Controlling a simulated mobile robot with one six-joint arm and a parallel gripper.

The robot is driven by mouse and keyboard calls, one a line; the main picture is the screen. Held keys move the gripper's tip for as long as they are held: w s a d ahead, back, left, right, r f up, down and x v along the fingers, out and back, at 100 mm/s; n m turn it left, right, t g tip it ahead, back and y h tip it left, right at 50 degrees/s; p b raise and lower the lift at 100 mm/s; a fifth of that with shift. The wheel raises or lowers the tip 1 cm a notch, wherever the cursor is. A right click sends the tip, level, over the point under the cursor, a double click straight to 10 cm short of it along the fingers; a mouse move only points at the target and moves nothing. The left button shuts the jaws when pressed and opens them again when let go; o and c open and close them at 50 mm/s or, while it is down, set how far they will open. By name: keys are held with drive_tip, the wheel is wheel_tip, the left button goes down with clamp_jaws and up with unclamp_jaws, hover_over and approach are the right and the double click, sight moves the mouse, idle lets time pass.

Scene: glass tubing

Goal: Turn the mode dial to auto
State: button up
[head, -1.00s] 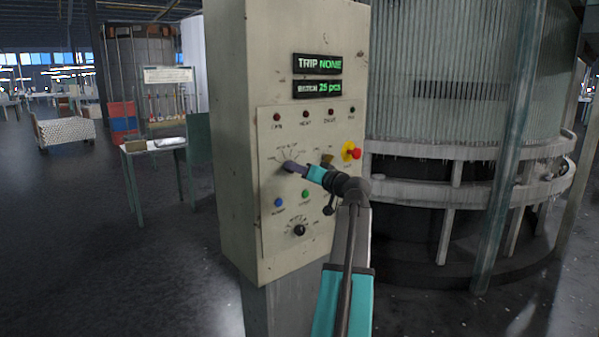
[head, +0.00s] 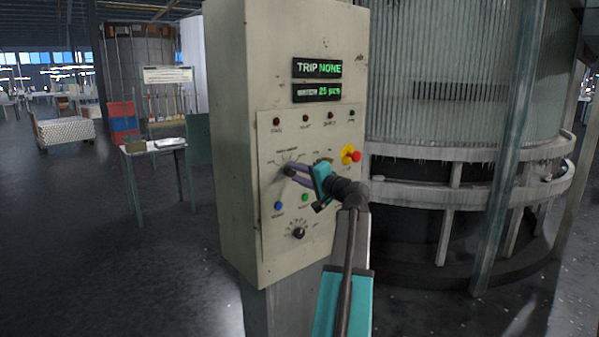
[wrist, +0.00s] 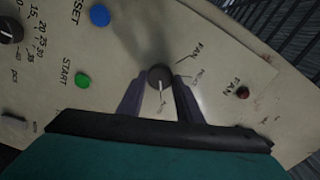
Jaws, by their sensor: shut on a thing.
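A round dark dial (wrist: 159,76) with a pale pointer line sits on the cream control panel (head: 270,232). My gripper (head: 291,173) reaches it from the right and is shut on it. In the wrist view, the two dark fingers of my gripper (wrist: 160,82) press the dial from both sides. The pointer line points down in that view, toward my gripper. In the head view, the fingers partly cover the dial.
A red and yellow stop button (head: 351,155) is close to the right of my gripper. Below are a blue button (head: 279,206), a green button (head: 305,197) and another black dial (head: 299,233) with numbers. A display (head: 318,68) above reads TRIP NONE.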

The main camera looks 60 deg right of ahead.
drive_tip(key=shift+s+d+f, duration=0.1)
drive_tip(key=shift+s+f, duration=0.05)
drive_tip(key=o, duration=1)
drive_tip(key=shift+s, duration=0.1)
drive_tip(key=shift+o, duration=0.2)
drive_tip(key=b+v, duration=0.1)
drive_tip(key=v, duration=1.2)
drive_tip(key=shift+s+a+b, duration=0.25)
drive_tip(key=shift+b, duration=0.15)
